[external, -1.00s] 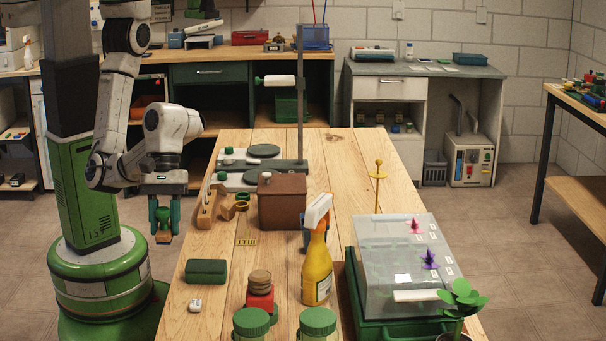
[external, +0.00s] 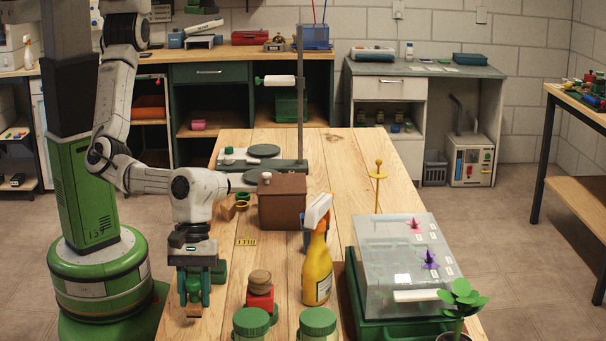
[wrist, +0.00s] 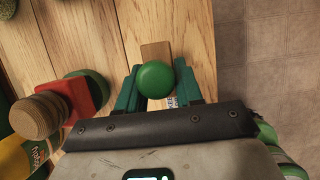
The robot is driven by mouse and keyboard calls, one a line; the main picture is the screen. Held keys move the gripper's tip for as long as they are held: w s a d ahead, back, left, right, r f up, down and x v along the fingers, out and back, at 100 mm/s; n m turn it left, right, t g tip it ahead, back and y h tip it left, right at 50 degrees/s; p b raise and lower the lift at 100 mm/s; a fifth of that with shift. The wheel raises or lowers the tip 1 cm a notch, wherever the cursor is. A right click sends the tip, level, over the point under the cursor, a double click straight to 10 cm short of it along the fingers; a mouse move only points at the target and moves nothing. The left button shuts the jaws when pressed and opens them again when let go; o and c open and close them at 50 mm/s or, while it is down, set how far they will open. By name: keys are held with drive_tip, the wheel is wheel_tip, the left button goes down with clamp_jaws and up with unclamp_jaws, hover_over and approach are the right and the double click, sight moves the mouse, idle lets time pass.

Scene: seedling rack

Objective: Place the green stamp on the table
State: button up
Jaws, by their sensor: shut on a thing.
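The green stamp has a round green knob (wrist: 156,79) and a brown wooden base (wrist: 155,50). My gripper (wrist: 158,88) is shut on it, with one teal finger on each side of the knob. In the external view my gripper (external: 194,290) points down over the table's (external: 222,325) near left part, close to the left edge. The stamp (external: 193,287) is mostly hidden there by the fingers. I cannot tell whether its base touches the tabletop. A small white labelled thing (wrist: 172,102) shows just below the knob in the wrist view.
A red block (external: 261,300) with stacked wooden discs stands right of my gripper, and green-lidded jars (external: 251,323) are nearer. A green block (external: 219,272) is partly hidden behind my gripper. A yellow spray bottle (external: 317,272) stands further right. Floor lies beyond the left edge.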

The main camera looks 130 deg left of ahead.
sight(197, 305)
drive_tip(key=shift+f, duration=1.6)
drive_tip(key=shift+f, duration=0.1)
drive_tip(key=o, duration=1)
drive_tip(key=shift+o, duration=0.2)
drive_tip(key=v, duration=1.2)
drive_tip(key=shift+p, duration=0.4)
drive_tip(key=shift+w, duration=0.1)
